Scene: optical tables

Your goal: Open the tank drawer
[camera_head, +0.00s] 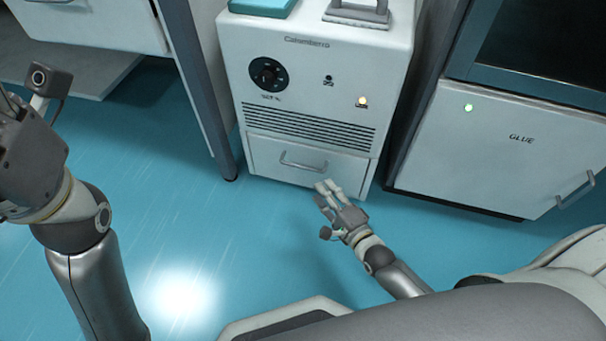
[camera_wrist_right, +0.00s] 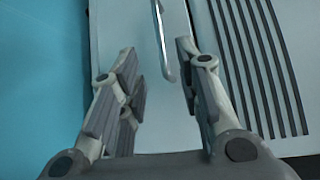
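The tank drawer (camera_head: 268,158) is the white front panel at the bottom of the white Calambers unit (camera_head: 300,65). It looks shut, and it carries a metal bar handle (camera_head: 303,163). In the right wrist view the handle (camera_wrist_right: 162,45) lies ahead of the fingertips, between the lines of the two fingers. My right gripper (camera_head: 328,187) is open and empty just in front of the drawer, below and right of the handle; its open fingers also show in the right wrist view (camera_wrist_right: 155,65). My left gripper is mostly cut off at the left edge of the head view, its fingers hidden.
A white cabinet marked GLUE (camera_head: 500,150) stands to the right. A table leg (camera_head: 205,90) stands close on the unit's left. A teal object (camera_head: 262,6) sits on top of the unit. The blue floor (camera_head: 190,215) in front is clear.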

